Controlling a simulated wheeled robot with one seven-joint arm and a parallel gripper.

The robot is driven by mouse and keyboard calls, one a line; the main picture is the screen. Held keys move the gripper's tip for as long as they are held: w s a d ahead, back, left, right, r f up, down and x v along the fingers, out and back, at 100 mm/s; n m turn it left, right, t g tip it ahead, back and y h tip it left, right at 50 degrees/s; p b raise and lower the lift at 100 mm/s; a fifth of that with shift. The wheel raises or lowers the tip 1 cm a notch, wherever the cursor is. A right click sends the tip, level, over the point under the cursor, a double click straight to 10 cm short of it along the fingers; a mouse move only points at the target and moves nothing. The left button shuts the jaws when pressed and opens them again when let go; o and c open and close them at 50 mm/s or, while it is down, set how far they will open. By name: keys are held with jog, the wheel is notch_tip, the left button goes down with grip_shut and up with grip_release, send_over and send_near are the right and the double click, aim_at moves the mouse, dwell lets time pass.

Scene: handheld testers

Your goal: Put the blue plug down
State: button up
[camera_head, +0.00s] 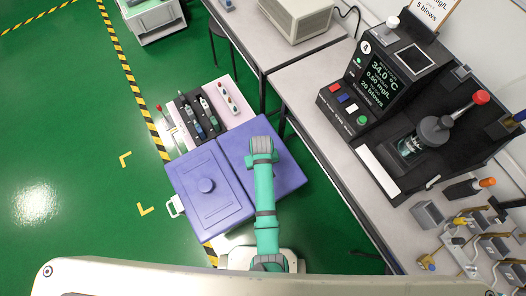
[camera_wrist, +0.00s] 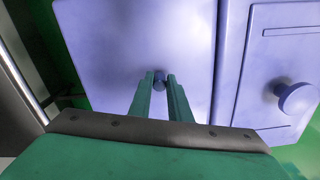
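My gripper (camera_wrist: 160,77) shows in the wrist view with its two green fingers close together. A small dark blue plug (camera_wrist: 159,83) sits between the fingertips, and the fingers appear shut on it. Behind it is a plain purple-blue panel (camera_wrist: 110,35); the gap between plug and panel is hard to judge. In the head view my arm reaches over this panel (camera_head: 290,178), and the fingers and plug are hidden under the wrist.
A pale tray with several handheld testers (camera_head: 197,115) lies beyond. The grey bench (camera_head: 310,85) with a black test station (camera_head: 390,80) stands right. Green floor is clear left.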

jog(key=o, duration=0.3)
jog(key=shift+r, duration=0.15)
